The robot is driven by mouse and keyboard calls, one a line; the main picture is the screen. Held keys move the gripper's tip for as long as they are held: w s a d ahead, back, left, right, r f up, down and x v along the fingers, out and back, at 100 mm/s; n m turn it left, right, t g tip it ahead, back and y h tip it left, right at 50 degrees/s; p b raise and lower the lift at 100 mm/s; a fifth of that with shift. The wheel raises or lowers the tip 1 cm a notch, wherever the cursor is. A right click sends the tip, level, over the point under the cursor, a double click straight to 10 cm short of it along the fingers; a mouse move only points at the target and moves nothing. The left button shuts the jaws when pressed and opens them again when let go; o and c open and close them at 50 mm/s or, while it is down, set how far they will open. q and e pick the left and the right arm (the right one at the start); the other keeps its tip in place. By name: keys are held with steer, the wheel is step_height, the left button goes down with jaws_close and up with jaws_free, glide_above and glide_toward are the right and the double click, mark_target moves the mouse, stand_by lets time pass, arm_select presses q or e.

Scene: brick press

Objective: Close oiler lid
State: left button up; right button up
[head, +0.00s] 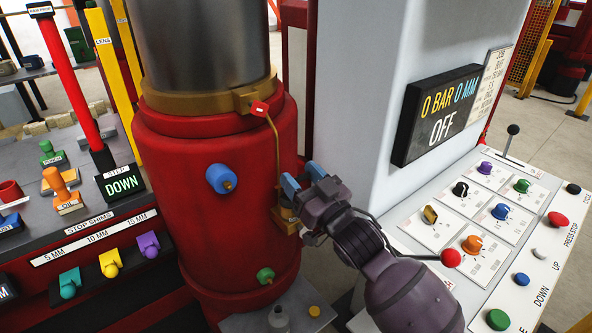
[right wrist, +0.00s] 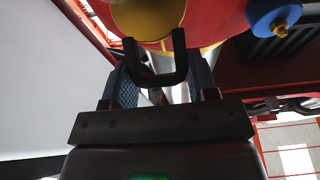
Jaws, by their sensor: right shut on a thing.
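My right gripper (head: 302,179) is at the right side of the red press cylinder, its blue-padded fingers just above the brass oiler (head: 287,218). In the right wrist view a dark U-shaped handle (right wrist: 157,79) sits between the fingers, in front of a round yellow-brass part (right wrist: 150,18), seemingly the oiler lid. The jaws are shut on this handle. The gripper hides most of the oiler in the head view, so I cannot tell the lid's exact angle. My left gripper is not in view.
A thin brass pipe (head: 275,140) runs down the cylinder to the oiler. A blue knob (head: 221,179) and a green fitting (head: 265,276) stick out of the cylinder. The grey column (head: 375,90) and control panel (head: 440,235) stand close on the right. Stop shims (head: 109,263) are left.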

steer(key=shift+s+d+f, duration=0.15)
steer(key=shift+s+f, duration=0.05)
steer(key=shift+f, duration=0.5)
steer(key=shift+s+d+f+t+y+b, duration=0.15)
steer(key=shift+s+f+t+y+b, duration=0.15)
steer(key=shift+f+t+y+b, duration=0.15)
steer(key=shift+s+d+f+b, duration=0.15)
steer(key=shift+s+f+b, duration=0.05)
steer(key=shift+f+b, duration=0.3)
steer(key=shift+s+d+f+b, duration=0.15)
steer(key=shift+f+b, duration=0.2)
steer(key=shift+f, duration=0.55)
steer(key=shift+s+d+f+t+y+b, duration=0.1)
steer(key=shift+f+t+y+b, duration=0.35)
steer(key=shift+t+b, duration=0.2)
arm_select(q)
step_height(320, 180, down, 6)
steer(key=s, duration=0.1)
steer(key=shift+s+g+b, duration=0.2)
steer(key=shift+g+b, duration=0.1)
arm_select(e)
steer(key=shift+f, duration=0.35)
steer(key=o, duration=1.3)
steer(key=shift+r, duration=0.2)
